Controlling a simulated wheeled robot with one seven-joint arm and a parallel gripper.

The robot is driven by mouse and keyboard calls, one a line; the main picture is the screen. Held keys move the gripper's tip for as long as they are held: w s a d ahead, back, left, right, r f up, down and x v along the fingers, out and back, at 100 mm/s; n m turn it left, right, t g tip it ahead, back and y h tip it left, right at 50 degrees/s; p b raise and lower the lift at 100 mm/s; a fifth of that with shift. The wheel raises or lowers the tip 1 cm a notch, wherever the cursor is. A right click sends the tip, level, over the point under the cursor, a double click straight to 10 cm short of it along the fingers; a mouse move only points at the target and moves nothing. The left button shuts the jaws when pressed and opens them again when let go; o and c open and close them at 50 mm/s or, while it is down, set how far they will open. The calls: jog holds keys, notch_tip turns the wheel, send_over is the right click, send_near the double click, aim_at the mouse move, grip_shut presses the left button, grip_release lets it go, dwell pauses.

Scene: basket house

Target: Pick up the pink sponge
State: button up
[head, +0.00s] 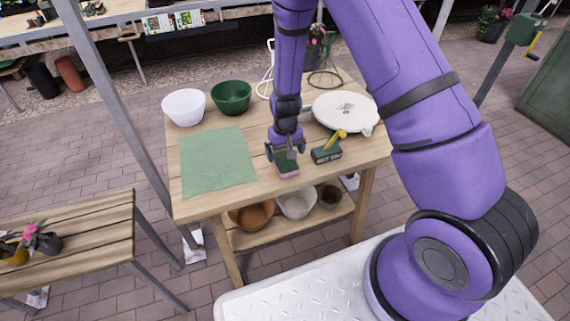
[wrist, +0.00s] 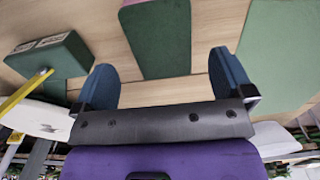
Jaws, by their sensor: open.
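The pink sponge (head: 287,170) lies on the wooden table near its front edge, with a dark green upper layer and pink showing along its side. In the wrist view the sponge (wrist: 158,40) shows mostly its green face, with a thin pink edge at the top of the picture. My gripper (head: 284,150) points down just above the sponge. In the wrist view its two blue fingers (wrist: 165,80) are apart, with the sponge lined up with the gap between them. Nothing is held. I cannot tell the exact height left between fingertips and sponge.
A green tool with a yellow handle (head: 327,153) lies close right of the sponge. A green cloth (head: 217,162) lies to the left. A white bowl (head: 184,107), a green bowl (head: 231,97) and a round white object (head: 345,112) stand farther back.

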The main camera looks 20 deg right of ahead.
aim_at(285, 160)
jog(key=shift+a+f, duration=0.1)
jog(key=shift+f, duration=2.25)
jog(key=c, duration=1.1)
jog(key=shift+o, duration=0.2)
jog(key=shift+r, duration=0.2)
jog(key=shift+r, duration=0.5)
notch_tip(285, 160, up, 2)
jog(key=shift+r, duration=0.1)
jog(key=s+r, duration=0.1)
jog(key=s, duration=1.5)
jog(key=shift+r, duration=0.25)
